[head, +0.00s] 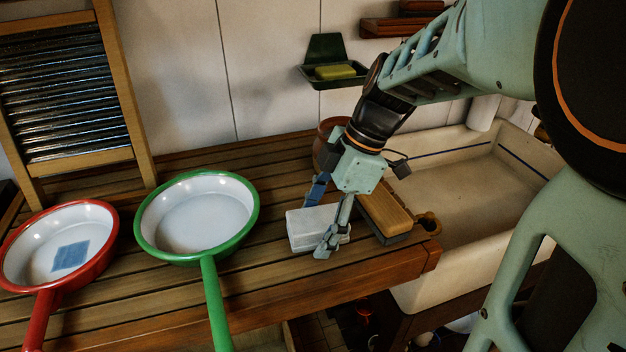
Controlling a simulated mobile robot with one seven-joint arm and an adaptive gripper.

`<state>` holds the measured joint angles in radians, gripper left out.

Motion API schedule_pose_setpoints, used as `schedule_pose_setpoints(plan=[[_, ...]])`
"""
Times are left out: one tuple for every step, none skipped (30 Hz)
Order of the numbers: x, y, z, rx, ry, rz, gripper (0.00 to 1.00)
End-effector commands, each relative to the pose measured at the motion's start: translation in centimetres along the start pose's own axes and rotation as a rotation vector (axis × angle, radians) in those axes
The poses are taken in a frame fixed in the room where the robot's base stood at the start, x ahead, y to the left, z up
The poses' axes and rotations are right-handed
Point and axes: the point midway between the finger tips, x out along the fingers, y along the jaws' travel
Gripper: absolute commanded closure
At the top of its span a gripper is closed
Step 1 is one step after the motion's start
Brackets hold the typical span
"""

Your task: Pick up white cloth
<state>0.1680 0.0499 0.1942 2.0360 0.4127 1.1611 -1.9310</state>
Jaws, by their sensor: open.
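A white, folded, block-like piece, which looks like the white cloth (303,226), lies on the slatted wooden counter right of the green-rimmed pan. My gripper (322,220) points down at its right part with the fingers apart. One finger is on the near side, in front of the cloth. The other is at its far side, partly hidden. I cannot tell whether either finger touches the cloth. The near finger covers some of the cloth's right end.
A wooden brush or block (385,213) lies close on the right, and a brown pot (325,150) stands behind. The green-rimmed pan (150,218) and the red pan (105,252), holding a blue cloth (70,257), are left. A stone sink (450,185) is right of the counter (290,276).

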Motion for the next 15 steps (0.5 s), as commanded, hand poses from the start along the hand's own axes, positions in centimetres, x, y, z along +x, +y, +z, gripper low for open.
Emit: schedule_pose_setpoints(plan=[[-0.02, 0.00, -0.01, 0.000, 0.000, 0.000, 0.32], [-0.03, 0.01, -0.01, 0.000, 0.000, 0.000, 0.32], [-0.03, 0.01, -0.01, 0.000, 0.000, 0.000, 0.32], [-0.03, 0.01, -0.01, 0.000, 0.000, 0.000, 0.32], [-0.03, 0.01, -0.01, 0.000, 0.000, 0.000, 0.32], [-0.03, 0.01, -0.01, 0.000, 0.000, 0.000, 0.36], [-0.03, 0.01, -0.01, 0.000, 0.000, 0.000, 0.40], [-0.03, 0.01, -0.01, 0.000, 0.000, 0.000, 0.43], [-0.03, 0.01, -0.01, 0.000, 0.000, 0.000, 0.47], [-0.02, 0.00, -0.01, 0.000, 0.000, 0.000, 0.51], [-0.02, 0.00, -0.01, 0.000, 0.000, 0.000, 0.54], [-0.01, 0.00, -0.01, 0.000, 0.000, 0.000, 0.58], [-0.01, 0.00, 0.00, 0.000, 0.000, 0.000, 0.62], [0.00, 0.00, 0.00, 0.000, 0.000, 0.000, 0.65], [0.01, 0.00, 0.01, 0.000, 0.000, 0.000, 0.69]])
